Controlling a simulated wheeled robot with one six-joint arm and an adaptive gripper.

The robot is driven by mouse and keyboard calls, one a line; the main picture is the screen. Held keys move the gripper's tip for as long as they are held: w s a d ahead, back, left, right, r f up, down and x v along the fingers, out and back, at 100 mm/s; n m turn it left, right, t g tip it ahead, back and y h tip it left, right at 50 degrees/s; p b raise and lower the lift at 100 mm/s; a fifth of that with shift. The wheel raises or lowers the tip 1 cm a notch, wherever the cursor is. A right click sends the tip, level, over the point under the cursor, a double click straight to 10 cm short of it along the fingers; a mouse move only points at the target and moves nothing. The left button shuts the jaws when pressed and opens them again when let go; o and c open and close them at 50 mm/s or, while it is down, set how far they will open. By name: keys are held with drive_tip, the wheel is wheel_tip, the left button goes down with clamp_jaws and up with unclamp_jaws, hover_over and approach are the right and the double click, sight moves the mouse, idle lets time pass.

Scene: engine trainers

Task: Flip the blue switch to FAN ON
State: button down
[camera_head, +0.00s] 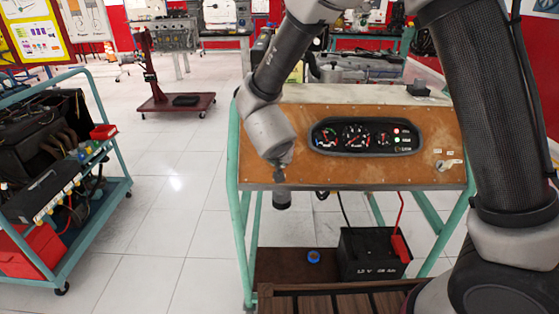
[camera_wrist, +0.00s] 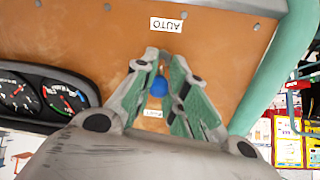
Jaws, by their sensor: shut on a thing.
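The blue switch (camera_wrist: 158,87) is a small round blue knob on an orange-brown panel (camera_wrist: 115,40). In the wrist view my gripper (camera_wrist: 160,62) has its two fingers on either side of the knob, shut on it, with the tips close to the panel. This view is upside down: a white AUTO label (camera_wrist: 168,25) reads inverted beyond the fingertips. A second white label (camera_wrist: 153,112) lies on the other side of the knob, partly hidden between the fingers, and I cannot read it. In the head view my arm hides the switch at the panel's left end.
The panel carries a gauge cluster (camera_head: 365,136) and, at its right, a key switch (camera_head: 447,165). It sits on a green-framed stand (camera_head: 233,160). A black battery (camera_head: 372,256) stands below. Another cart (camera_head: 118,165) is at left, with open tiled floor between.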

drive_tip(key=shift+w+g, duration=0.15)
drive_tip(key=shift+g, duration=0.35)
drive_tip(key=c, duration=1.7)
unclamp_jaws()
drive_tip(key=shift+r, duration=0.1)
drive_tip(key=v, duration=1.2)
drive_tip(key=shift+w, duration=0.1)
